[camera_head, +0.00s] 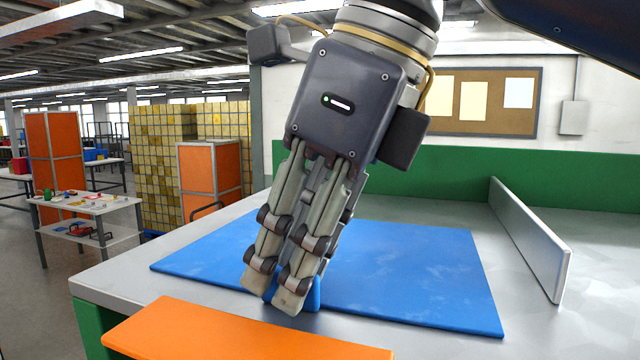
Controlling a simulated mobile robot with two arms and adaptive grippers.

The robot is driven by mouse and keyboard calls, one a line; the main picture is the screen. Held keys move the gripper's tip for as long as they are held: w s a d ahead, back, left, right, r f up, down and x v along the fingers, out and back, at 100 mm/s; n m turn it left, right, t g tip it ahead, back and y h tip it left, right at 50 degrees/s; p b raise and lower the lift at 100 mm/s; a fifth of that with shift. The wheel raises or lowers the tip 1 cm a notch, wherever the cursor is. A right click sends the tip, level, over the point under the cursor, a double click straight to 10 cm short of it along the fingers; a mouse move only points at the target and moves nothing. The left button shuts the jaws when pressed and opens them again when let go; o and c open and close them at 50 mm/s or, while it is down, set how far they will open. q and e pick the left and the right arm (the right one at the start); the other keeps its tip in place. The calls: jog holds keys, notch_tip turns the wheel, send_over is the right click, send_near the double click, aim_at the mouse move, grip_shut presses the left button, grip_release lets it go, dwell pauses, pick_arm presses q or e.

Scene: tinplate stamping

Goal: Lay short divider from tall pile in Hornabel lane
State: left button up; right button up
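My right gripper (285,292) reaches down from the top centre, with its fingers close together and tilted to the lower left. A small blue upright piece (314,293) shows beside and behind its fingertips, at the front edge of a flat blue mat (410,270). The fingers hide most of this piece, so I cannot tell whether they grip it. A thin grey upright panel (530,238) stands on the grey table at the right. I cannot make out a pile of dividers or any lane label. My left gripper is not in view.
An orange flat-topped thing (240,332) lies at the front edge of the grey table (590,300). A green board (440,175) runs along the table's back. A side table (85,203) with small items stands at the left. The mat's right part is clear.

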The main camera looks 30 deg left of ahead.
jog(key=v, duration=1.2)
jog(key=shift+r, duration=0.1)
dwell(0.4)
